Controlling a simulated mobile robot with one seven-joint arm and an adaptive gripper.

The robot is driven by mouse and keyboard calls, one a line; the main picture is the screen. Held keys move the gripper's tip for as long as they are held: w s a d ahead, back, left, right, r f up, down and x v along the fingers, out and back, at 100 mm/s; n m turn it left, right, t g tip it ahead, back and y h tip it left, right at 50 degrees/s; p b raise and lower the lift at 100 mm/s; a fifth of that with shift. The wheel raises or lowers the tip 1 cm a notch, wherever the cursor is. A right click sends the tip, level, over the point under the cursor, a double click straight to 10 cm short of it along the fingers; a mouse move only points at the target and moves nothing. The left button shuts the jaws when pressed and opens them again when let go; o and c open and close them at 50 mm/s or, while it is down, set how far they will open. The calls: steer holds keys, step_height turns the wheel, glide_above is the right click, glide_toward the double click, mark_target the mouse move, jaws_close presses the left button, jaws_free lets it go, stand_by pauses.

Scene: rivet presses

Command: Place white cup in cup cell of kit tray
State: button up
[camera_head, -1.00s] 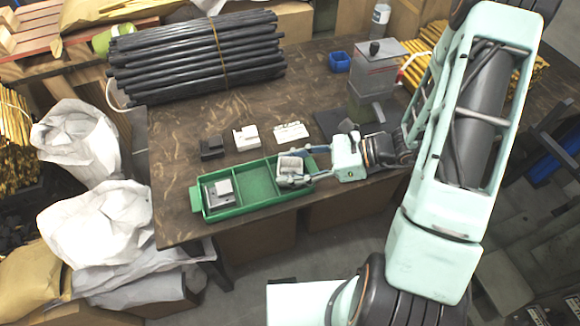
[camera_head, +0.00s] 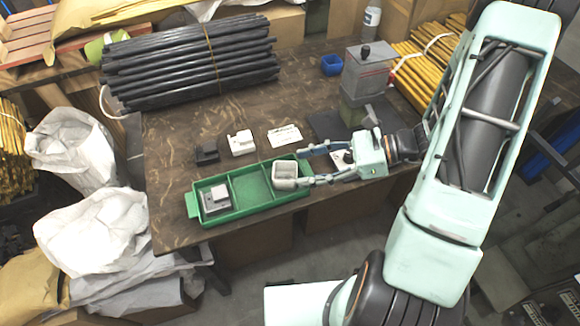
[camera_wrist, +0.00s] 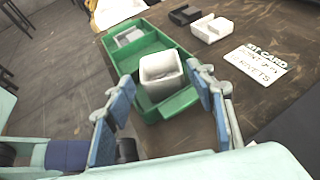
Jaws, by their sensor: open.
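The white cup (camera_head: 285,172) stands upright in the right-hand cell of the green kit tray (camera_head: 233,213). It also shows in the wrist view (camera_wrist: 160,72), inside the near end of the tray (camera_wrist: 183,101). My gripper (camera_head: 306,167) is open, just to the right of the cup. In the wrist view my gripper's fingers (camera_wrist: 163,78) are spread wide, one on each side of the near part of the cup, with gaps between them and it. The cup's base is partly hidden by the tray wall.
A grey part (camera_head: 216,196) sits in the tray's left cell; the middle cell is empty. Behind the tray lie a black block (camera_head: 207,153), a white block (camera_head: 242,143) and a white card (camera_head: 285,136). A grey press (camera_head: 367,75) stands at the back right.

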steer(key=v, duration=0.5)
steer(key=shift+s+d+r, duration=0.1)
steer(key=shift+d+r, duration=0.05)
steer(key=shift+d, duration=0.2)
